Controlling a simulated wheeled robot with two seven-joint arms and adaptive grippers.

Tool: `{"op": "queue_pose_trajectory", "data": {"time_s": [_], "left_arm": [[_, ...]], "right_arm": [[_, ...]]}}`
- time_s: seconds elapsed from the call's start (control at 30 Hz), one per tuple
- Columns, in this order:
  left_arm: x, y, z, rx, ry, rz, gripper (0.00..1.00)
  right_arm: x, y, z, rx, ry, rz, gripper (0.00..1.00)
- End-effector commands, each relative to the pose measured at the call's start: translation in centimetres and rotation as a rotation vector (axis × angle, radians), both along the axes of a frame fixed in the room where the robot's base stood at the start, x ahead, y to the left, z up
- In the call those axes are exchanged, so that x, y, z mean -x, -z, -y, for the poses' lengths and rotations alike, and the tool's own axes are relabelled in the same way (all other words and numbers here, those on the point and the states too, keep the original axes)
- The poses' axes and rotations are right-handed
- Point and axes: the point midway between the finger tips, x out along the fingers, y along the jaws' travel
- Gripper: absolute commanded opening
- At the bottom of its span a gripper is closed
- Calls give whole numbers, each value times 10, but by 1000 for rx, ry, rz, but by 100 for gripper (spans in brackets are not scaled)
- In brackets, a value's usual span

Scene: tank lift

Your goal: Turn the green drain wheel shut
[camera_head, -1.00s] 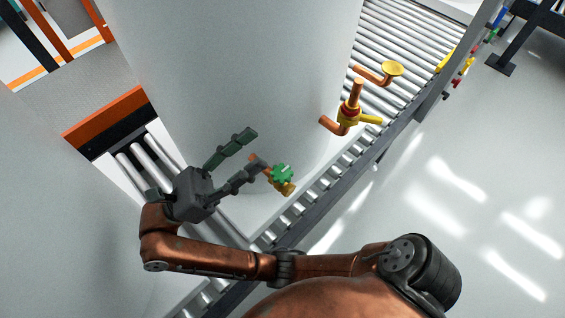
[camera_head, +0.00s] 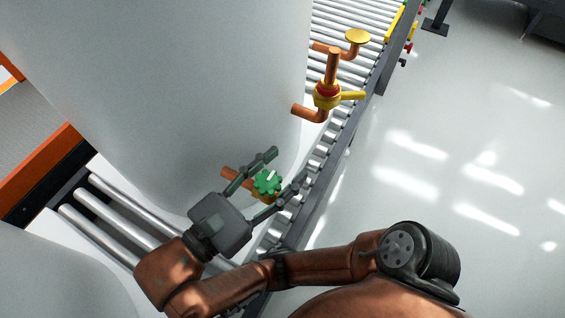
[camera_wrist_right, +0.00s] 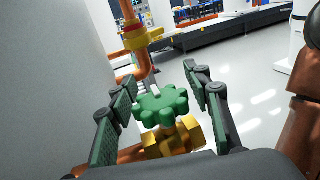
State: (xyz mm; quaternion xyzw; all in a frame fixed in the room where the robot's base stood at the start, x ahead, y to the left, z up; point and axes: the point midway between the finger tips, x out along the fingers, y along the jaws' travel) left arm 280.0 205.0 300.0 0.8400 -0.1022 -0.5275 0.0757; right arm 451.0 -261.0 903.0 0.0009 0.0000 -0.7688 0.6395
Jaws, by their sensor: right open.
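The green drain wheel (camera_head: 267,183) sits on a brass valve on a copper pipe low on the large pale tank (camera_head: 190,90). My right gripper (camera_head: 284,166) is open, with one finger on each side of the wheel in the head view. In the right wrist view the green wheel (camera_wrist_right: 163,105) lies between the two open fingers (camera_wrist_right: 158,85), above the brass valve body (camera_wrist_right: 172,140). Gaps show between wheel and fingers there; I cannot tell whether either finger touches it. My left gripper is not in view.
A second copper pipe with a yellow-handled valve (camera_head: 327,95) and a yellow cap (camera_head: 357,36) stands farther up the tank. A roller conveyor (camera_head: 345,22) with a grey side rail runs beside and under the tank. Open pale floor (camera_head: 460,170) lies to the right.

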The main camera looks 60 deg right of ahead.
Motion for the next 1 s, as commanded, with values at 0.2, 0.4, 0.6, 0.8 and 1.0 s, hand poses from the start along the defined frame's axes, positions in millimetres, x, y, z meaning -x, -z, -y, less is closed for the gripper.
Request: {"op": "queue_pose_trajectory", "data": {"time_s": [0.2, 0.4, 0.6, 0.8, 1.0], "left_arm": [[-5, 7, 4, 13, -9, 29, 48], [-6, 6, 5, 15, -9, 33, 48], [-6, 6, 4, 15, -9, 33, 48], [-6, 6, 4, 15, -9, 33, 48], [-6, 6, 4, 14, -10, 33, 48]], "right_arm": [[3, 1, 16, 1, 1, -1, 45], [3, 0, 16, 1, 1, -1, 45], [3, 0, 16, 1, 1, -1, 36], [3, 0, 16, 1, 0, -1, 22], [3, 1, 16, 1, 0, -2, 8]]}}
